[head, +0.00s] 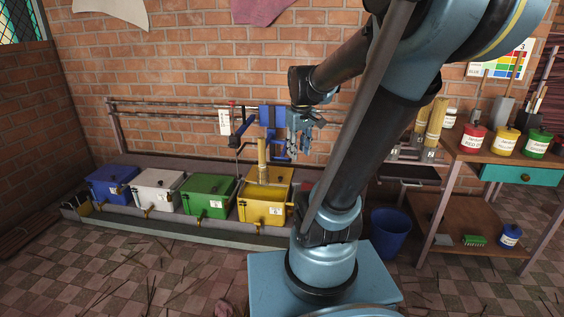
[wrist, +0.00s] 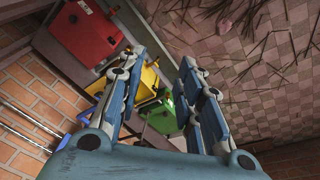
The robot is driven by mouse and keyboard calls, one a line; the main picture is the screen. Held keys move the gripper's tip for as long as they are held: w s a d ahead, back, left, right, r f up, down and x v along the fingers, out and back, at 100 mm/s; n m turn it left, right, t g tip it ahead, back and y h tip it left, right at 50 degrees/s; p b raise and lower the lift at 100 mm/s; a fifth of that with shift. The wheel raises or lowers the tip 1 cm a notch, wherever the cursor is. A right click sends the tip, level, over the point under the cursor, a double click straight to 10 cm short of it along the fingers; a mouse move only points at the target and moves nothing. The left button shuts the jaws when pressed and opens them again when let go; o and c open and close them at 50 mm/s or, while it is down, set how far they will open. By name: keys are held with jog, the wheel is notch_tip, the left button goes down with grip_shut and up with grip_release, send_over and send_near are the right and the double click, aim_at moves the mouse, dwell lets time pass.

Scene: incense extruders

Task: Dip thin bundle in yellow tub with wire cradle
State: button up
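The yellow tub (head: 263,214) stands in the trough at the right end of the visible row. A tan bundle (head: 262,158) stands upright in its open top, its lower end hidden inside. I cannot make out a wire cradle around it. My gripper (head: 299,145) is above and to the right of the yellow tub, apart from the bundle. In the wrist view my gripper's (wrist: 165,75) fingers are spread with nothing between them. The yellow tub (wrist: 148,80) shows partly behind the left finger.
Lidded green (head: 208,196), white (head: 155,188) and blue (head: 111,183) tubs stand left. A red tub (wrist: 85,32) shows in the wrist view. A blue bracket (head: 270,120) hangs on the wall rail. Two tan bundles (head: 436,122) stand by the right-hand table; a blue bin (head: 390,232) is below.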

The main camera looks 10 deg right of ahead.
jog(key=w+n, duration=0.4)
jog(key=w, duration=1.5)
jog(key=n, duration=0.6)
send_over(282, 162)
jog(key=s+a, duration=0.1)
jog(key=s, duration=0.2)
notch_tip(282, 162, down, 10)
jog(key=w+f, duration=0.1)
jog(key=f, duration=0.4)
jog(key=w+f, duration=0.1)
jog(key=f, duration=0.4)
jog(key=w+f, duration=0.1)
jog(key=f, duration=0.4)
jog(key=shift+d+f, duration=0.4)
grip_shut()
